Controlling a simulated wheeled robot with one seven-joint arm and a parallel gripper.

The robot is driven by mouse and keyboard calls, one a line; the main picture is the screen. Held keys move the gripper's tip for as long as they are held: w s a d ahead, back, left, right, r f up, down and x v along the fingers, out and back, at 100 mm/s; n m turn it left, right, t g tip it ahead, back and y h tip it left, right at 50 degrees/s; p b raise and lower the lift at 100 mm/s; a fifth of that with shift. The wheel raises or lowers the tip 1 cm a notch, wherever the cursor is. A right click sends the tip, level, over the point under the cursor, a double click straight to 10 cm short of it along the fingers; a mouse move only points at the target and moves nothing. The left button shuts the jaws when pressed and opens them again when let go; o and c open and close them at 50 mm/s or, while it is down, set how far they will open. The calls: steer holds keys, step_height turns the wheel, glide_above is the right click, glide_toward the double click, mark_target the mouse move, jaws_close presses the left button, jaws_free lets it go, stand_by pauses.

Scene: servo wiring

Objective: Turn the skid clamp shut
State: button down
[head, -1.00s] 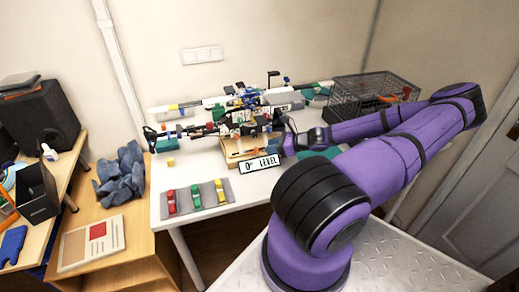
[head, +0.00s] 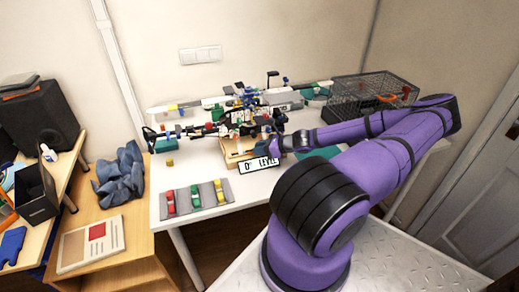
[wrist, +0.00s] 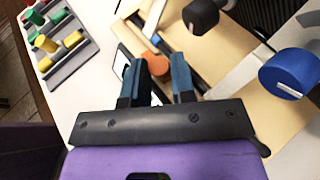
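The wooden skid (head: 233,160) sits on the white table, behind the "0° LEVEL" sign (head: 257,166). In the wrist view, the pale wooden skid (wrist: 230,45) carries a blue round knob (wrist: 290,72) with a white mark, a dark knob (wrist: 202,16) and a small orange round piece (wrist: 154,64). I cannot tell for sure which of these is the skid clamp. My gripper (wrist: 160,68) is open, with its blue-grey fingers apart and the orange piece showing between their tips. Contact cannot be told. In the head view, my gripper (head: 272,147) is over the skid's right side, its fingers hard to see.
A grey rack (head: 182,212) with red, green and yellow pieces lies at the table's front left. A yellow cube (head: 169,162) is behind it. A long jointed assembly (head: 215,128) crosses behind the skid. A wire basket (head: 345,97) stands at the back right.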

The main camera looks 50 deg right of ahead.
steer(key=shift+a+m+h, duration=0.15)
steer(key=shift+m+h, duration=0.15)
steer(key=shift+m, duration=0.1)
steer(key=shift+a+m+t+h, duration=0.2)
steer(key=shift+m+t+h, duration=0.15)
steer(key=shift+m+h, duration=0.85)
steer(key=shift+a+m+t+h, duration=0.15)
steer(key=shift+m+t+h, duration=0.2)
steer(key=shift+m+h, duration=0.85)
steer(key=m+h, duration=0.1)
steer(key=h, duration=0.1)
steer(key=m+g+h, duration=0.1)
steer(key=m+h, duration=0.1)
steer(key=a+m+h, duration=0.1)
steer(key=m+h, duration=0.1)
steer(key=shift+w+g+h, duration=0.1)
steer(key=shift+g+h, duration=0.3)
steer(key=m+g+h, duration=0.1)
steer(key=m, duration=0.1)
steer(key=m+g+h, duration=0.1)
steer(key=h, duration=0.1)
steer(key=shift+w+a+m, duration=0.15)
steer(key=shift+m, duration=0.25)
steer(key=shift+w+m+g+h, duration=0.15)
steer(key=shift+m+g+h, duration=1.15)
steer(key=shift+m+g, duration=0.65)
steer(key=c, duration=1.9)
jaws_free()
steer(key=shift+a+g, duration=0.1)
steer(key=shift+g, duration=0.15)
